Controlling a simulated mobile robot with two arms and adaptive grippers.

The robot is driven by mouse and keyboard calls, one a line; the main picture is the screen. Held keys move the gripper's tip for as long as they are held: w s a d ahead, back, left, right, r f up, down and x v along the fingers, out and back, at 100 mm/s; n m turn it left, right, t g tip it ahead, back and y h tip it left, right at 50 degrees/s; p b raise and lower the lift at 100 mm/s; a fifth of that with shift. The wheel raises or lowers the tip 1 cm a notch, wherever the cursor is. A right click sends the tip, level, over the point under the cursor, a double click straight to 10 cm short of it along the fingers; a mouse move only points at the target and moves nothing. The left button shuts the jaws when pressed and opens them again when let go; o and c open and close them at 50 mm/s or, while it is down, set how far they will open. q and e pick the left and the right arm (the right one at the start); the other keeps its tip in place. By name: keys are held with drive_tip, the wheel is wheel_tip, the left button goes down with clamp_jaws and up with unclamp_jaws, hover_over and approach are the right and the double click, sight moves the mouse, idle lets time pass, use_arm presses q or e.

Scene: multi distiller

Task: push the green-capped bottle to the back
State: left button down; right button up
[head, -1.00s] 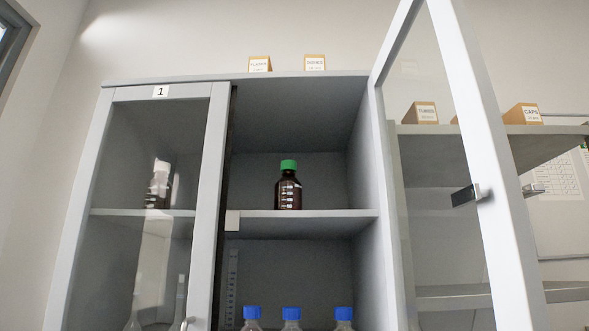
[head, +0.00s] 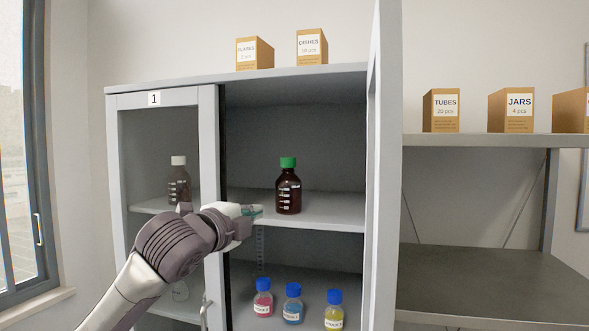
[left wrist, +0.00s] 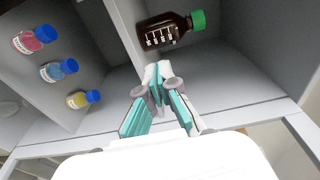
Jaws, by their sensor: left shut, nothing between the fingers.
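The green-capped bottle (head: 288,187) is dark brown glass and stands upright on the upper shelf (head: 335,213) of the open cabinet bay. In the left wrist view the bottle (left wrist: 163,32) lies just ahead of the fingertips. My left gripper (head: 258,211) is at the front of this shelf, to the left of the bottle in the head view. In the left wrist view its fingers (left wrist: 158,72) are together with nothing between them. A small gap seems to separate them from the bottle. My right gripper is not in view.
Behind the closed left glass door stands a white-capped brown bottle (head: 179,182). Several blue-capped bottles, including a yellow one (head: 334,310), stand on the lower shelf. The open right door (head: 385,170) borders the bay. The upper shelf behind the green-capped bottle looks clear.

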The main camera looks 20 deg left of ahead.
sight(283, 195)
use_arm(q)
drive_tip(key=w+p, duration=0.2)
drive_tip(key=w, duration=0.2)
drive_tip(key=w+p, duration=0.3)
drive_tip(key=w, duration=0.2)
drive_tip(key=w+d+r+p, duration=0.1)
drive_tip(key=w+p, duration=0.1)
drive_tip(key=w, duration=0.2)
drive_tip(key=shift+w, duration=0.15)
drive_tip(key=shift+w+f+p, duration=0.25)
drive_tip(key=shift+w+p, duration=0.15)
drive_tip(key=shift+w, duration=0.1)
